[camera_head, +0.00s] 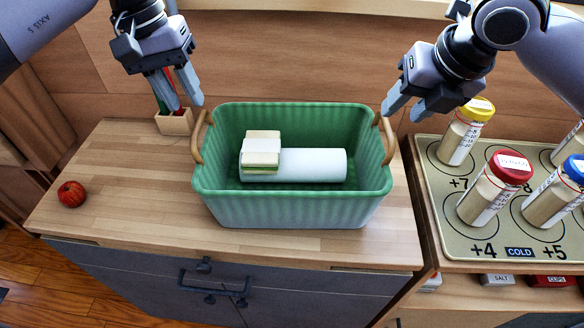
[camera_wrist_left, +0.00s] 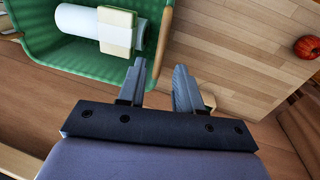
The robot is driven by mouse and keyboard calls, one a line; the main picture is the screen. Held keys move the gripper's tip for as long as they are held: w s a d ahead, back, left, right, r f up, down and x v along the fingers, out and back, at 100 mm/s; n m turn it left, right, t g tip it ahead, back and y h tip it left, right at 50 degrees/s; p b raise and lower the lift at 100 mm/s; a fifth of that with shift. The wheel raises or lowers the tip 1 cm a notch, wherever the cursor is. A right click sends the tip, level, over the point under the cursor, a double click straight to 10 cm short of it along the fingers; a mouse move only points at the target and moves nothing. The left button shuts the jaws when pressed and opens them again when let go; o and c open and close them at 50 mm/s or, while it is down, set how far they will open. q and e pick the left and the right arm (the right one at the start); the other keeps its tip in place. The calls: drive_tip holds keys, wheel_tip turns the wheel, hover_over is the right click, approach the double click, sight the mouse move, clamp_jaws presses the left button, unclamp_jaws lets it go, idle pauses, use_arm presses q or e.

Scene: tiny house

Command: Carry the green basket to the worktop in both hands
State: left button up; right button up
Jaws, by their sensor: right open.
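The green basket (camera_head: 290,209) stands upright on a wooden cabinet top (camera_head: 120,215). It holds a white roll (camera_head: 312,165) and a sandwich-like block (camera_head: 261,150). Its left wooden handle (camera_head: 199,137) and right wooden handle (camera_head: 388,140) stick up at the two ends. My left gripper (camera_head: 186,98) is open and empty, above and behind the left handle. In the left wrist view its fingers (camera_wrist_left: 158,85) are apart beside the basket (camera_wrist_left: 65,50), with nothing between them. My right gripper (camera_head: 402,108) is open and empty, just above the right handle.
A red apple (camera_head: 71,194) lies on the left of the cabinet top. A small wooden holder (camera_head: 174,122) stands behind the basket's left end. To the right, a tray (camera_head: 460,235) marked COLD carries several capped jars (camera_head: 484,195). The wooden wall is close behind.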

sight(198, 123)
use_arm(q)
drive_tip(key=shift+d+f, duration=0.25)
drive_tip(key=shift+f, duration=0.9)
drive_tip(key=shift+d+f, duration=0.2)
drive_tip(key=shift+f, duration=1)
drive_tip(key=shift+d+f, duration=0.25)
drive_tip(key=shift+f, duration=0.9)
use_arm(e)
drive_tip(key=shift+x, duration=3.6)
use_arm(q)
drive_tip(key=c, duration=0.6)
use_arm(e)
drive_tip(key=c, duration=0.6)
use_arm(q)
clamp_jaws()
use_arm(e)
clamp_jaws()
drive_tip(key=shift+r, duration=0.1)
